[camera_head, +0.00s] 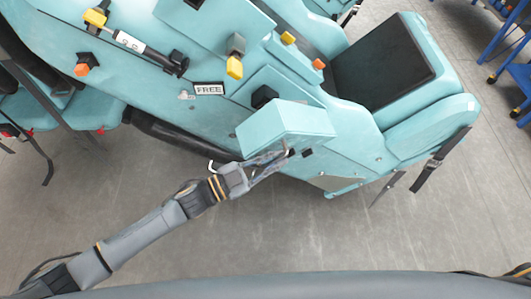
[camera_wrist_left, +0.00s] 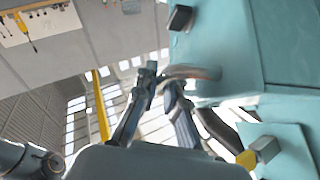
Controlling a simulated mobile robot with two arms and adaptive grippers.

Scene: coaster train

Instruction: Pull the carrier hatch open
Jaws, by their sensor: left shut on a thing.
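The carrier (camera_head: 350,150) is a teal coaster vehicle with black seat pads. A teal box-shaped panel (camera_head: 287,122), apparently the hatch, stands out from its near side. My left gripper (camera_head: 279,158) is at that panel's lower edge and is shut. In the left wrist view, a curved, pale metal handle (camera_wrist_left: 192,72) runs from the teal body to my left gripper's fingertips (camera_wrist_left: 163,80), which are shut on it. How far the hatch is open is unclear. My right gripper is not in view.
A "FREE" label (camera_head: 209,88), yellow-capped parts (camera_head: 235,66) and a black knob (camera_head: 264,95) sit on the teal body beside the panel. A blue cart (camera_head: 510,50) stands at the far right. The grey floor (camera_head: 330,235) in front is clear.

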